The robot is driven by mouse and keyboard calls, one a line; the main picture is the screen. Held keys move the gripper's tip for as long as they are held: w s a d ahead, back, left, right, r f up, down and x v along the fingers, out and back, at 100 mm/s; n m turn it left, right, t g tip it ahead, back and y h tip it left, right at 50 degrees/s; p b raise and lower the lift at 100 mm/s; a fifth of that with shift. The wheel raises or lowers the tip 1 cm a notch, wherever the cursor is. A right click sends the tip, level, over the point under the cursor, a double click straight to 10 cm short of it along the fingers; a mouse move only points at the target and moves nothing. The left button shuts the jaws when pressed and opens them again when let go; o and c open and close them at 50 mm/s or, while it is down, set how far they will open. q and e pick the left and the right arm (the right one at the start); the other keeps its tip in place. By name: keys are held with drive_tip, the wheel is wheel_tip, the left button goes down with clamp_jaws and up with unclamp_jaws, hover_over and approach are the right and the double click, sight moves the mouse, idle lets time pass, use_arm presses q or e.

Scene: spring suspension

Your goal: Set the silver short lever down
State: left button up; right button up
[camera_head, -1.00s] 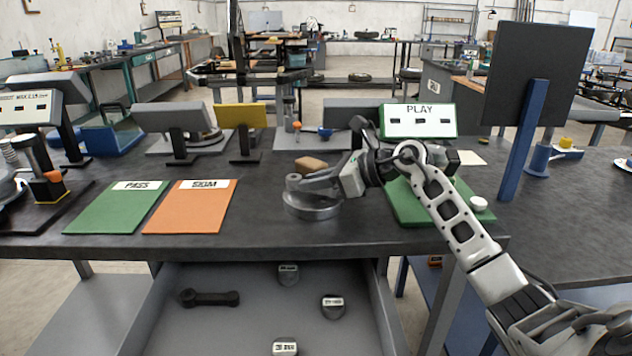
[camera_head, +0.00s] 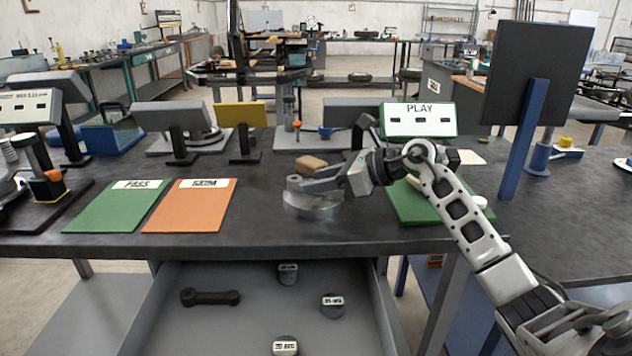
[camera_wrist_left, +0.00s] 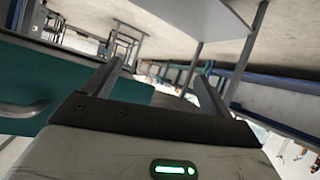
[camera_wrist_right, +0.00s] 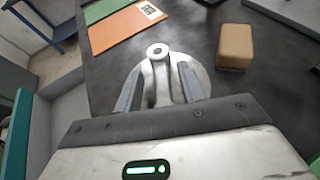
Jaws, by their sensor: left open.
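The silver short lever (camera_wrist_right: 157,60) rests at the round silver disc (camera_head: 318,208) on the dark workbench. Its ringed end (camera_head: 292,180) points left in the head view and away from my gripper in the right wrist view. My right gripper (camera_wrist_right: 162,72) has its fingers on either side of the lever, with narrow gaps seen beside it. The lever's near end is hidden between the fingers. In the head view my right gripper (camera_head: 323,180) is just above the disc. My left gripper (camera_wrist_left: 158,74) is open and empty; the head view does not show it.
A brown block (camera_head: 311,162) lies behind the disc. Green (camera_head: 110,213) and orange (camera_head: 185,215) mats lie to the left. A green pad (camera_head: 411,207) is under my right arm. Below, an open drawer (camera_head: 235,325) holds a dark lever and several labelled weights.

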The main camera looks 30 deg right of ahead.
drive_tip(key=b+v, duration=0.1)
drive_tip(key=v, duration=0.8)
drive_tip(key=shift+s+d, duration=0.2)
drive_tip(key=shift+s, duration=0.15)
drive_tip(key=shift+s+d+r, duration=0.2)
drive_tip(key=shift+s+r, duration=0.1)
